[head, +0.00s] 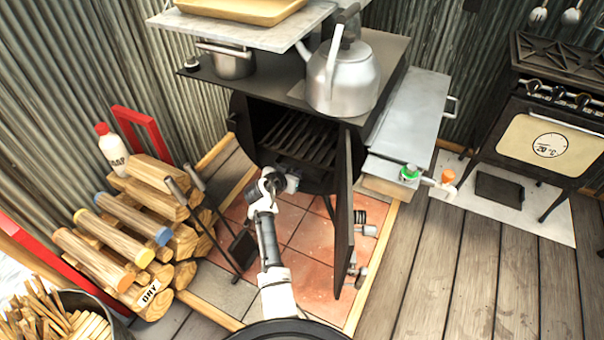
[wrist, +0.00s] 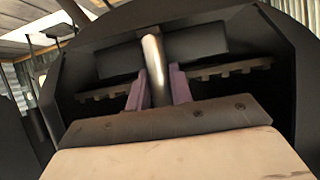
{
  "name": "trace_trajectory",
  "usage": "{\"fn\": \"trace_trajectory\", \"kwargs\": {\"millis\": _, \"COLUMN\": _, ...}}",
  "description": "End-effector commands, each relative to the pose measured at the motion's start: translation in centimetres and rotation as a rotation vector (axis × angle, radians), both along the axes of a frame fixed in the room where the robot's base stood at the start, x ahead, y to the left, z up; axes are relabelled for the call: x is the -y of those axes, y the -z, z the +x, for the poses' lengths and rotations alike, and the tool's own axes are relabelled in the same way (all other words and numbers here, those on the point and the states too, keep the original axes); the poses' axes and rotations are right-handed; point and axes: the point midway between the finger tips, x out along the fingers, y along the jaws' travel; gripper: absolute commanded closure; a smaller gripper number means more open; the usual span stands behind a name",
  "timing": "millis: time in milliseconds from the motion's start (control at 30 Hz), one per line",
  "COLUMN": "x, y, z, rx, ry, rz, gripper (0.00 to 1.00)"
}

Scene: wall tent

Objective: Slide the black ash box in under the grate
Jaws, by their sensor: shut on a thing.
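The black stove (head: 353,190) stands with its door open to the right. The barred grate (head: 300,140) shows inside its mouth. My gripper (head: 291,180) is at the lower edge of that mouth. In the wrist view, my gripper (wrist: 157,84) has its purple fingers shut on an upright silver handle. Behind the handle is the dark face of the black ash box (wrist: 197,45), inside the stove opening. Toothed edges of the grate (wrist: 230,69) show on both sides of it. The box is not clear in the head view, and I cannot tell how deep it sits.
A silver kettle (head: 343,77) and a pot (head: 227,62) stand on the stove top. Stacked logs (head: 115,250) and fire tools (head: 240,245) are at left. The open door (head: 344,225) closes off the right side. Floor tiles (head: 310,245) are bare before the stove.

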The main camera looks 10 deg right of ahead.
Motion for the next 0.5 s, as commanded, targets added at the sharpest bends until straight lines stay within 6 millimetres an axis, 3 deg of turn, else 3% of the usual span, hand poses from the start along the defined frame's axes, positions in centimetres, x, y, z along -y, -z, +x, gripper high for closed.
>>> {"fn": "trace_trajectory", "kwargs": {"millis": 500, "x": 1.2, "y": 0.1, "z": 1.8, "rx": 0.001, "ry": 0.0, "rz": 0.0, "gripper": 0.89}}
